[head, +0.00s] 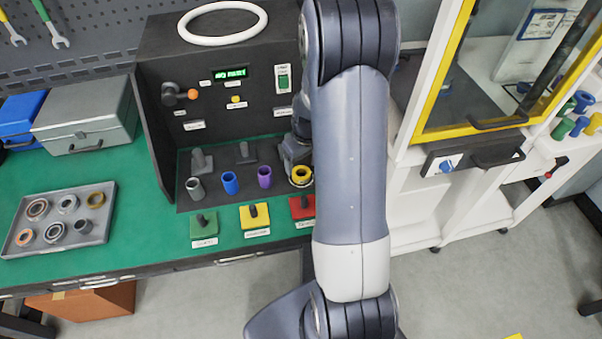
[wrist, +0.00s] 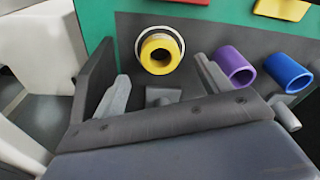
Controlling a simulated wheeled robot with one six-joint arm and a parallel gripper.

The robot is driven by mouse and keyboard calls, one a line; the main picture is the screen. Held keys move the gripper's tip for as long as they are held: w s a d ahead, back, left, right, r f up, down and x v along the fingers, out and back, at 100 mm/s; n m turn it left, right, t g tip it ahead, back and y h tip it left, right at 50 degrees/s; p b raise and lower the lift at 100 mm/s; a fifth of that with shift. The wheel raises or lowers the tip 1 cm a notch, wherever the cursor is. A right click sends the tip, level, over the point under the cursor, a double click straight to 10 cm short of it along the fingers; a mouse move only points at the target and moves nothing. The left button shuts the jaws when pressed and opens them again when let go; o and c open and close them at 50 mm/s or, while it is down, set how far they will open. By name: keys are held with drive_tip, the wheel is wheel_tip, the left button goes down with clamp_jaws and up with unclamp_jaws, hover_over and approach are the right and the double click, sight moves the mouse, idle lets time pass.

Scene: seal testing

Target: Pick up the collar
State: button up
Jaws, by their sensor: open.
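Several short hollow tubes stand on the dark base of the test rig: grey (head: 195,190), blue (head: 230,183), purple (head: 264,177) and yellow (head: 301,181); I cannot tell for sure which is the collar. The yellow tube shows in the wrist view (wrist: 160,68) with a pale ring around it. The purple (wrist: 236,68) and blue (wrist: 287,73) tubes stand to its right there. My gripper (wrist: 163,72) is open, its fingers apart on either side of the view below the yellow tube, with nothing seen between them. In the head view my arm partly hides it.
Green (head: 204,230), yellow (head: 254,218) and red (head: 302,207) pads with dark posts lie in front. A tray (head: 22,248) of rings is at the left on the green bench. The rig's panel (head: 158,130) rises behind the tubes. A yellow-framed cabinet (head: 426,100) stands at the right.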

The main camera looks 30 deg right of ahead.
sight(301, 176)
drive_tip(key=shift+w+f, duration=0.2)
drive_tip(key=shift+f, duration=1.1)
drive_tip(key=shift+w+f, duration=0.15)
drive_tip(key=shift+f, duration=1.15)
drive_tip(key=shift+c, duration=0.3)
